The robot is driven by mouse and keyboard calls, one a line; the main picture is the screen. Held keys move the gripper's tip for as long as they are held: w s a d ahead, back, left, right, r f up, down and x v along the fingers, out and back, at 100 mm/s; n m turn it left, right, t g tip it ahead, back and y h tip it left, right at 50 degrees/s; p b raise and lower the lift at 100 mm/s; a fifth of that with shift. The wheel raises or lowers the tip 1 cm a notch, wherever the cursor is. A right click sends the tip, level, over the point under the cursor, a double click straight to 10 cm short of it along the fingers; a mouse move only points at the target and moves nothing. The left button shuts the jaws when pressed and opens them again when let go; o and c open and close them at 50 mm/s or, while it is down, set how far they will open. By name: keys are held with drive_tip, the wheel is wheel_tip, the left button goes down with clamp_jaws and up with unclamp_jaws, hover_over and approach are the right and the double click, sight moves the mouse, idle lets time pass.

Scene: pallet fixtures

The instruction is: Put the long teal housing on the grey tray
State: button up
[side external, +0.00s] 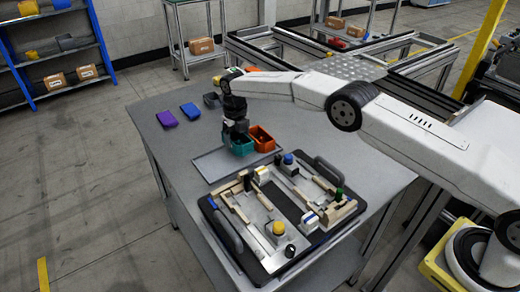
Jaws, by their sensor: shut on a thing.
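The teal housing (241,149) is at the right end of the grey tray (212,164), in the side external view. My gripper (237,136) points down from above and is shut on the teal housing, hiding part of its top. I cannot tell whether the housing touches the tray or hangs just above it. The grey tray lies flat on the table, and its left part is bare.
An orange open housing (263,139) stands just right of the teal one. Purple (167,119) and blue (190,111) pieces lie at the back left. A dark pallet with fixtures and handles (228,229) fills the front of the table (180,145).

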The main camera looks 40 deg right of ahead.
drive_tip(key=shift+w+f, duration=0.1)
drive_tip(key=shift+f, duration=1.6)
drive_tip(key=shift+f, duration=0.1)
drive_tip(key=o, duration=1.2)
wheel_tip(320, 180, up, 12)
drive_tip(key=shift+r, duration=0.15)
